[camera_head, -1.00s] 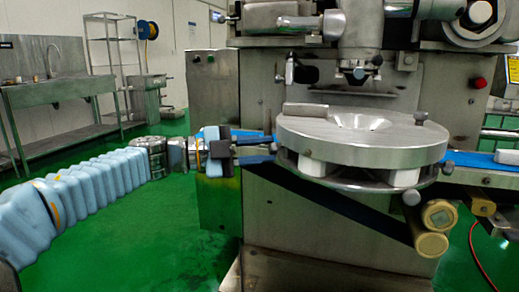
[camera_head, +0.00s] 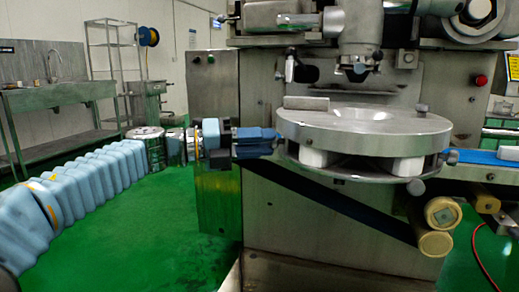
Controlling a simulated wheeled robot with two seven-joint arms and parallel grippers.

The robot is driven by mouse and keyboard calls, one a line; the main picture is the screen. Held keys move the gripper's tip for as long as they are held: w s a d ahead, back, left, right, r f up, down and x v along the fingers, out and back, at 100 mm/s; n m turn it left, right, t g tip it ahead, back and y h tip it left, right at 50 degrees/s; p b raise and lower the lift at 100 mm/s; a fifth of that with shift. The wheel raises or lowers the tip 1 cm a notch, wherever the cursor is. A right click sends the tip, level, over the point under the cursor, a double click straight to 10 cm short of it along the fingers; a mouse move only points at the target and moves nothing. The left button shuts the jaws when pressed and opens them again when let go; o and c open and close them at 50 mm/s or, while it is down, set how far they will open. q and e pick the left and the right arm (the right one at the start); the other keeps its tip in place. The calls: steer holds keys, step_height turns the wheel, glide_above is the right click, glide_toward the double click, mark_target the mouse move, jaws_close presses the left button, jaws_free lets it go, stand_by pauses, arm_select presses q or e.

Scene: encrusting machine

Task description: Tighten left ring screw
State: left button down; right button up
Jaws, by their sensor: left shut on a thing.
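The round metal ring assembly (camera_head: 345,135) stands out from the front of the machine, a thick disc above a lower plate with white blocks between them. My left gripper (camera_head: 270,142) reaches in from the left and is shut at the left edge of the ring, on the left ring screw. The screw itself is mostly hidden by the fingers. My right gripper is not in view.
The steel machine body (camera_head: 215,90) stands behind the ring. A blue conveyor belt (camera_head: 485,159) runs at the right. A steel sink bench (camera_head: 60,95) and a shelf rack (camera_head: 110,50) stand far left. The green floor between is clear.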

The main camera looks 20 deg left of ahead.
arm_select(q)
steer(key=m+b, duration=0.1)
steer(key=m, duration=0.1)
steer(key=m+b, duration=0.1)
steer(key=m, duration=0.1)
steer(key=shift+f+m, duration=0.2)
steer(key=shift+m, duration=0.1)
steer(key=m+b, duration=0.4)
steer(key=m, duration=0.4)
steer(key=shift+w, duration=0.1)
steer(key=shift+m+b, duration=0.45)
steer(key=shift+m, duration=1.25)
steer(key=shift+r+m, duration=0.1)
steer(key=shift+m, duration=0.2)
steer(key=c, duration=0.9)
jaws_free()
steer(key=shift+o, duration=0.2)
steer(key=shift+a, duration=0.1)
steer(key=p+v, duration=0.1)
steer(key=v, duration=1.2)
steer(key=shift+a, duration=0.3)
